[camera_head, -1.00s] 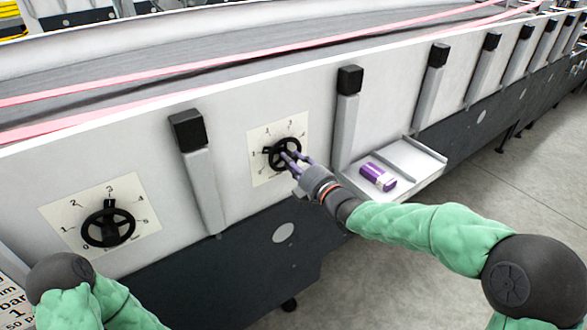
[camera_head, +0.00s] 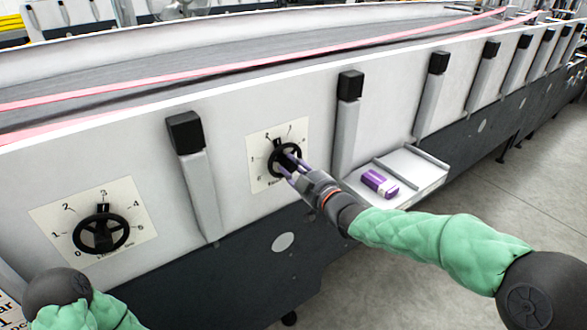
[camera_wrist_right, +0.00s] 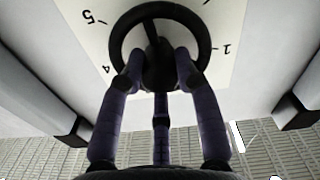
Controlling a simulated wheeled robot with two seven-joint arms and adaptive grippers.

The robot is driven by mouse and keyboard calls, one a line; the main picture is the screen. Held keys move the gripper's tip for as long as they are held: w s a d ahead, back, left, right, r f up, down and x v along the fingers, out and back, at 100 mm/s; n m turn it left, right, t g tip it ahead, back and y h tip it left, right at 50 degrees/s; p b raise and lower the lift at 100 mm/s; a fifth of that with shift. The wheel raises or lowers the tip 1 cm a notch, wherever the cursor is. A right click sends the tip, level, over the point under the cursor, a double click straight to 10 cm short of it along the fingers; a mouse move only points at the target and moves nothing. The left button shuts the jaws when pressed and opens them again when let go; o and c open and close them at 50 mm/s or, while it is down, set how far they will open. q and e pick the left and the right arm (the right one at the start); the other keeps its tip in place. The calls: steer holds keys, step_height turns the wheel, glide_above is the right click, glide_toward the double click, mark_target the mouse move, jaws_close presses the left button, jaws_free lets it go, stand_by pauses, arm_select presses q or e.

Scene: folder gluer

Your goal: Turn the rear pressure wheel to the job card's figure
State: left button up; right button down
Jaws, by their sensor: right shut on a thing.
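Two black handwheels sit on white dial plates on the machine's side. My right gripper (camera_head: 287,165) is shut on the farther wheel (camera_head: 285,151), the rear pressure wheel. That wheel's black pointer stands near the 2 of its dial (camera_head: 266,178). In the right wrist view the purple fingers (camera_wrist_right: 158,80) meet the hub and spokes inside the wheel's rim (camera_wrist_right: 204,32). The nearer wheel (camera_head: 103,233) stands free with its pointer at 3. A corner of a printed card (camera_head: 7,310) shows at the lower left, its figures cut off. My left gripper is out of view.
A small shelf (camera_head: 418,184) right of the gripped wheel holds a purple-and-white object (camera_head: 380,183). Upright grey brackets with black caps (camera_head: 186,132) stand out from the panel on both sides of the wheel. Open floor lies at the right.

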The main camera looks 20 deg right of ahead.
steer(key=m, duration=0.5)
steer(key=shift+m+p, duration=0.3)
steer(key=shift+p, duration=0.05)
steer(key=shift+r+m, duration=0.1)
steer(key=shift+m, duration=0.6)
steer(key=shift+r, duration=0.1)
steer(key=c, duration=0.9)
jaws_free()
steer(key=v, duration=1.2)
